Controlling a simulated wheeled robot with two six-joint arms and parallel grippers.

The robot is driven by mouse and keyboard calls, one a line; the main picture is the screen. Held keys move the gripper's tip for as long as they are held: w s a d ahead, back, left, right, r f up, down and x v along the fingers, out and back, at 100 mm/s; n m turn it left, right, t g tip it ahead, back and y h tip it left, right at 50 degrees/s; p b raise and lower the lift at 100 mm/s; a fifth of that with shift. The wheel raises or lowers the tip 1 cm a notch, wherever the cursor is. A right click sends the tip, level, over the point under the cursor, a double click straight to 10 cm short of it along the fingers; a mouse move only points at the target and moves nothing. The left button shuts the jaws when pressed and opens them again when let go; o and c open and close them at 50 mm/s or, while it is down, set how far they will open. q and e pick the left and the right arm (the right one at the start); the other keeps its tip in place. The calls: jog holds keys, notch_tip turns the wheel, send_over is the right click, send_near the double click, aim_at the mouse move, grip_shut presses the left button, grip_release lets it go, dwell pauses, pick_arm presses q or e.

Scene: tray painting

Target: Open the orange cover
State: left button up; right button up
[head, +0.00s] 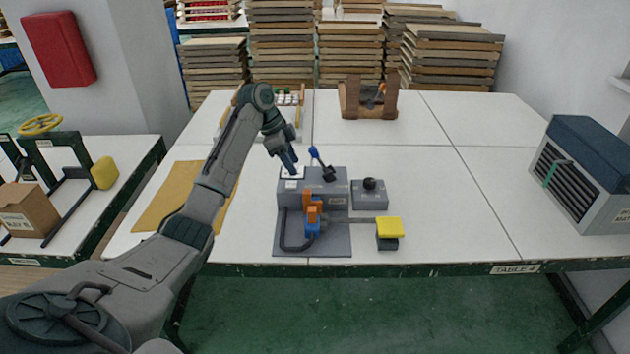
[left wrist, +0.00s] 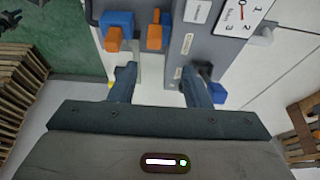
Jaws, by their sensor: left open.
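An orange part (head: 308,199), which looks like the orange cover, sits at the front of a grey box (head: 265,196). It also shows near the top of the left wrist view (left wrist: 155,37). Just in front of it is a blue part (head: 313,231) with an orange piece, seen too in the left wrist view (left wrist: 116,22). My left gripper (head: 291,167) is above the box's top, by its white dial plate, behind and left of the orange part. In the left wrist view its fingers (left wrist: 158,88) are spread, with nothing held between them. My right gripper is not in view.
A blue-tipped lever (head: 316,155) stands on the box, close right of my left gripper. A box with a black knob (head: 370,194) and a yellow-topped block (head: 389,228) lie right. A wooden holder (head: 352,108) stands behind. The white table's right side is mostly clear.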

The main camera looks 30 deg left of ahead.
aim_at(306, 191)
pick_arm(q)
jog(key=x, duration=0.2)
jog(key=p+x, duration=0.1)
jog(key=x, duration=0.2)
jog(key=s+x, duration=0.1)
jog(key=x, duration=0.1)
jog(key=shift+w+d+f+p, duration=0.15)
jog(key=shift+d+f+p, duration=0.15)
jog(key=shift+f+p, duration=0.1)
jog(key=shift+x, duration=0.85)
jog(key=shift+f, duration=0.1)
jog(key=c, duration=0.7)
grip_shut()
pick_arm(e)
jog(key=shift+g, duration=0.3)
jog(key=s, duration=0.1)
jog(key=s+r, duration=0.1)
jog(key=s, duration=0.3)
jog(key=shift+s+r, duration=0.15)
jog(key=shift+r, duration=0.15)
